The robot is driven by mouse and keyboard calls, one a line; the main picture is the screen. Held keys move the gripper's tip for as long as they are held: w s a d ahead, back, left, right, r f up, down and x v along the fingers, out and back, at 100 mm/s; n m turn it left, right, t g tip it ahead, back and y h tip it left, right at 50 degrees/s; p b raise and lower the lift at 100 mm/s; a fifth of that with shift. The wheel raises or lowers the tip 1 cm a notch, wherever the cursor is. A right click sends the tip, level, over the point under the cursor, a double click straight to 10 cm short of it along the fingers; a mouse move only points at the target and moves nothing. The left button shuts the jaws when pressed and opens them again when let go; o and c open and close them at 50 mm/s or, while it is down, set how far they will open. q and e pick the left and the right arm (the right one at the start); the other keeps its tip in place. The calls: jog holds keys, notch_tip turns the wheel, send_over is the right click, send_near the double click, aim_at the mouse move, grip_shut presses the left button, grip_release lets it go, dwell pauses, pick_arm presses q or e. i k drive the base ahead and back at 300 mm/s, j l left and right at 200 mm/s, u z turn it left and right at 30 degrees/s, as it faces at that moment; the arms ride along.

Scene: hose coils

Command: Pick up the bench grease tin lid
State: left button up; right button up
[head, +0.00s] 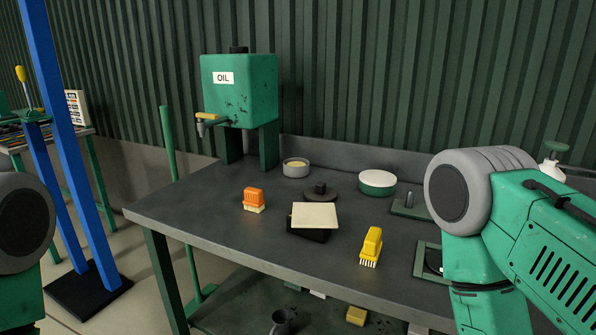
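A round green tin with a white top (376,182) stands toward the back right of the bench. An open, pale grey tin with yellowish contents (295,167) stands at the back, left of it. I cannot tell for sure which of the disc or the white top is the grease tin lid. Neither gripper is in view. Only part of my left arm shows at the left edge, and part of my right arm covers the bench's right side.
The dark bench (190,205) also holds an orange brush (254,198), a yellow brush (371,245) and a pale plate on a dark block (314,215). A green oil tank (239,90) stands at the back left. The bench's front left is clear. A blue post (70,130) rises at left.

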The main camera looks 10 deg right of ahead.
aim_at(319, 192)
jog(key=z, duration=0.35)
jog(key=i+j+z, duration=0.2)
jog(key=z, duration=0.2)
jog(key=i+j+z, duration=0.2)
jog(key=z, duration=0.25)
jog(key=i+j+z, duration=0.15)
jog(key=j+z, duration=0.25)
